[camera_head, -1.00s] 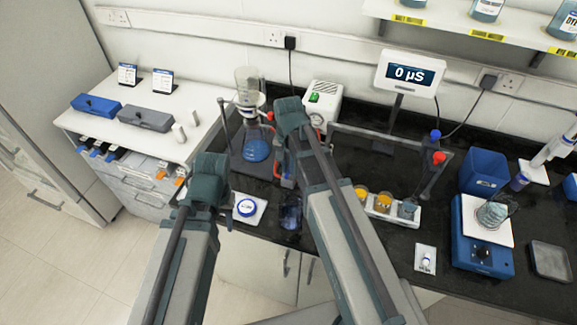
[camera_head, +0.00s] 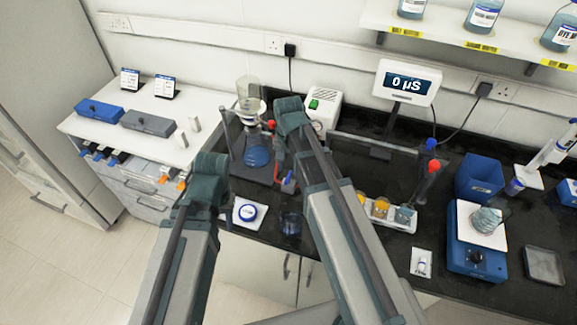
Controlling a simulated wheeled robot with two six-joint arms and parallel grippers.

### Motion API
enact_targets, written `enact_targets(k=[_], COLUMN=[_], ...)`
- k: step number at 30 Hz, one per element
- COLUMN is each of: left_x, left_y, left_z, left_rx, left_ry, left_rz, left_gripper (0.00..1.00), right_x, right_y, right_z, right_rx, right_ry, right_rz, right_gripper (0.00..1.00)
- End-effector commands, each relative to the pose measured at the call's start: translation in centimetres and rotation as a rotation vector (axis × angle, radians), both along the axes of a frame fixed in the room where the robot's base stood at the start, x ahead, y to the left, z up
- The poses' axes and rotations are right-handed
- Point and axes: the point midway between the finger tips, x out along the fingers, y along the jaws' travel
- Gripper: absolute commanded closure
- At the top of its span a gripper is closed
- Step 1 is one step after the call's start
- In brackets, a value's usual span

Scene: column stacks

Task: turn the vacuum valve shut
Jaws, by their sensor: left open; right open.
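A small valve with a blue handle (camera_head: 289,182) shows just left of my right forearm, by a red hose (camera_head: 277,168) near the filter flask. The handle's exact angle is too small to tell. The flask (camera_head: 257,150) holds blue liquid, has a clear funnel on top and stands on a dark base. My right gripper (camera_head: 283,140) is open, above and behind the valve in the picture, mostly hidden by its wrist. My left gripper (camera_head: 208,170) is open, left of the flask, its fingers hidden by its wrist. Neither is seen touching the valve.
A white pump box (camera_head: 324,105) with a green switch stands behind my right wrist. A rack of jars (camera_head: 391,213) and a blue balance (camera_head: 475,258) are to the right.

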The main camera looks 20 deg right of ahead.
Motion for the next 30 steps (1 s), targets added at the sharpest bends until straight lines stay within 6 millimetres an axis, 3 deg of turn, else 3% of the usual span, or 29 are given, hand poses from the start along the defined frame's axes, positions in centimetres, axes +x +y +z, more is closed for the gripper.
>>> enact_targets(k=[1,18,30], left_x=[0.0,0.0,0.0], left_y=[0.0,0.0,0.0], left_z=[1.5,9.8,10.6], left_rx=[0.000,-0.002,-0.002], left_ry=[0.000,0.000,0.000], left_rz=[0.000,0.014,0.013], left_gripper=[0.55,0.55,0.55], right_x=[0.0,0.0,0.0], right_y=[0.0,0.0,0.0], right_z=[1.5,9.8,10.6], right_rx=[0.000,0.000,0.000], right_ry=[0.000,0.000,0.000], right_rz=[0.000,0.000,-0.001], right_gripper=[0.55,0.55,0.55])
